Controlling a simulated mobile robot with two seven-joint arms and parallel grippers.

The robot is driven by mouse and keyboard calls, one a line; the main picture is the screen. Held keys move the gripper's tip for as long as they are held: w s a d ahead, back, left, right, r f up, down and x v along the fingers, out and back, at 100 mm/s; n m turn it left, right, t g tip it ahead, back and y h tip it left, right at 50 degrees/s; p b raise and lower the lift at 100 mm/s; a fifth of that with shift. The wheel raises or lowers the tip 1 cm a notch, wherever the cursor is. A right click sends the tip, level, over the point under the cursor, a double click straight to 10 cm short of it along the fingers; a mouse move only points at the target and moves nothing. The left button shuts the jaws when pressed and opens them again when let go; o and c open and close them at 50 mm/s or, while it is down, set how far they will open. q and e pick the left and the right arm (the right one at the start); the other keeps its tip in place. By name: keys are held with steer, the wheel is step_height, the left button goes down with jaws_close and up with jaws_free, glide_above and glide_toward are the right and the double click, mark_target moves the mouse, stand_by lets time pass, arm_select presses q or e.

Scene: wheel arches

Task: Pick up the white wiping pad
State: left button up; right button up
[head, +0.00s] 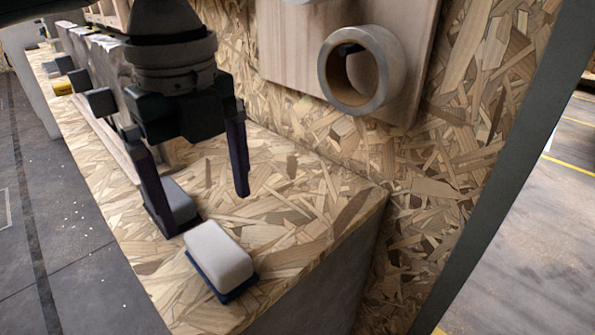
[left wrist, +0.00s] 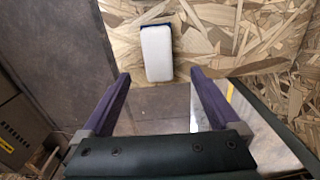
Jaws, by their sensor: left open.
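The white wiping pad (head: 218,254) has a dark blue base and lies on the wood-chip bench top (head: 285,215) near its front end. My left gripper (head: 206,214) is open and empty, pointing down just behind the pad in the head view. In the left wrist view the white pad (left wrist: 157,54) shows beyond the fingertips of my left gripper (left wrist: 160,74), roughly centred between them. A grey pad (head: 180,203) lies behind the white one, partly hidden by a finger. My right gripper is not in view.
A roll of tape (head: 352,78) hangs on a wooden board (head: 290,45) on the chipboard wall. Several dark blocks (head: 97,101) and a yellow item (head: 62,88) line the bench further back. The bench top right of the pad is clear.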

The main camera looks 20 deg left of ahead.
mark_target(214, 245)
arm_select(q)
steer(key=f, duration=0.3)
steer(key=f+b, duration=0.1)
steer(key=f, duration=0.2)
steer(key=shift+s+a+f, duration=0.15)
steer(key=shift+a+f, duration=0.05)
steer(key=shift+f, duration=0.2)
steer(key=c, duration=1.5)
steer(key=shift+r, duration=0.1)
step_height(214, 245, up, 20)
steer(key=p, duration=0.4)
